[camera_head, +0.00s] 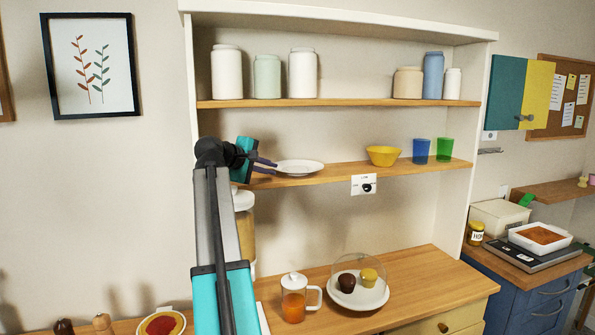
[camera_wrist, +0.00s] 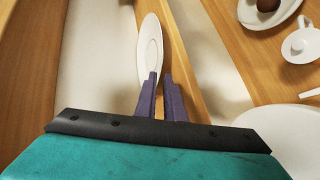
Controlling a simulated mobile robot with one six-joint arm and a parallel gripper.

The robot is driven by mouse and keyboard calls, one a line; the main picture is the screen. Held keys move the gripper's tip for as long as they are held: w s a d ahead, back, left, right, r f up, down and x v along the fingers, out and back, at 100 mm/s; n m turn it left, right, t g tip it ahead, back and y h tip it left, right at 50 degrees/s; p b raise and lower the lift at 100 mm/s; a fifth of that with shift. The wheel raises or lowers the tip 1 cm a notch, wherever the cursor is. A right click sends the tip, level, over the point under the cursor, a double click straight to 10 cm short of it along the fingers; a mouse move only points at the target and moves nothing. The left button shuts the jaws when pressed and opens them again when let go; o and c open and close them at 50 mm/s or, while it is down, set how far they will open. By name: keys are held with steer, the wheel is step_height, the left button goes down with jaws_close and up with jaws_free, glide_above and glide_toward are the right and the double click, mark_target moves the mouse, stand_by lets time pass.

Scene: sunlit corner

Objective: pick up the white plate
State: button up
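The white plate (camera_head: 300,167) lies flat near the left end of the lower wall shelf. It also shows in the wrist view (camera_wrist: 150,42), straight ahead of the fingers. My gripper (camera_head: 275,168) is at the plate's left rim, coming from the left. Its two dark purple fingers (camera_wrist: 160,75) stand a little apart, one higher than the other. In the wrist view one fingertip overlaps the near rim and the other is just beside it. I cannot tell whether they touch the plate.
The lower shelf (camera_head: 345,173) also holds a yellow bowl (camera_head: 383,156), a blue cup (camera_head: 421,151) and a green cup (camera_head: 445,149). The upper shelf (camera_head: 350,102) with several jars is above. A tall jar (camera_head: 245,225) stands below my gripper.

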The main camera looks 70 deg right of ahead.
mark_target(279, 179)
steer(key=shift+s+d+p, duration=0.15)
steer(key=shift+d+p, duration=0.25)
steer(key=shift+d, duration=0.05)
steer(key=shift+p+x, duration=0.9)
steer(key=shift+x, duration=1.3)
steer(key=shift+a+f, duration=0.15)
jaws_close()
